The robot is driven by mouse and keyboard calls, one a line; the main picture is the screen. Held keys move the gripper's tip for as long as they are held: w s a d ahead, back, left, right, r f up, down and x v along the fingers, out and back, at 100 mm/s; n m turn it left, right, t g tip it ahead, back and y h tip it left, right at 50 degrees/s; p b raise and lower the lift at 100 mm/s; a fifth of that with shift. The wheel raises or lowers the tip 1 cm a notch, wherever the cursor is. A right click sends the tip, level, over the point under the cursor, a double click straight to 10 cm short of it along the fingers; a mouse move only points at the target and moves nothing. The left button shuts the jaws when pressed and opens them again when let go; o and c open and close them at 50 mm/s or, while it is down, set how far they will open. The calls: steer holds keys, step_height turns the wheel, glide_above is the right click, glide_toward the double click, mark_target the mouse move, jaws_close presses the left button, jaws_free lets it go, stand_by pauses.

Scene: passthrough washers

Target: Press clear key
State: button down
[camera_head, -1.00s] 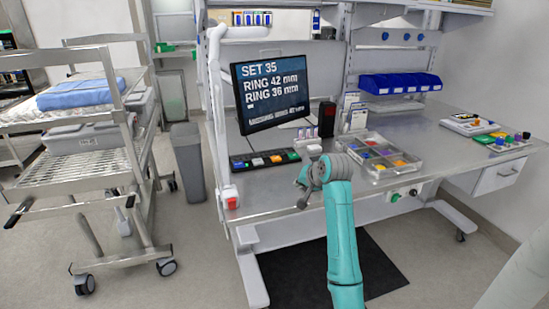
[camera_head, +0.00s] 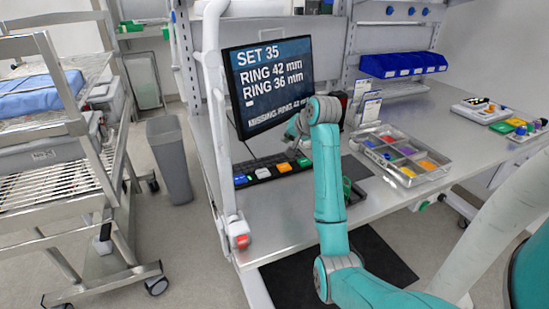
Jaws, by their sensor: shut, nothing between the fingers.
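A dark keypad (camera_head: 252,167) lies on the bench below the monitor. It has a blue key (camera_head: 240,180), a white key (camera_head: 262,173), an orange key (camera_head: 284,167) and a green key (camera_head: 304,162). Labels are too small to read, so I cannot tell which is the clear key. My gripper (camera_head: 292,136) is shut and empty, above the keypad's right part and in front of the monitor's lower right corner. My teal wrist hides part of it. I cannot tell its exact height over the keys.
The monitor (camera_head: 268,84) reads SET 35, RING 42 mm, RING 36 mm, with a missing-ring line below. A divided tray (camera_head: 400,180) with coloured parts is right of my arm. A red button (camera_head: 241,241) is at the bench's front left corner. A trolley (camera_head: 90,190) stands left.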

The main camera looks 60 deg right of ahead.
mark_target(285, 167)
steer(key=shift+w+d, duration=0.2)
steer(key=shift+w, duration=0.2)
steer(key=shift+f, duration=4.4)
steer(key=shift+f, duration=0.15)
steer(key=shift+f, duration=0.25)
steer(key=shift+f, duration=0.45)
steer(key=shift+r, duration=0.9)
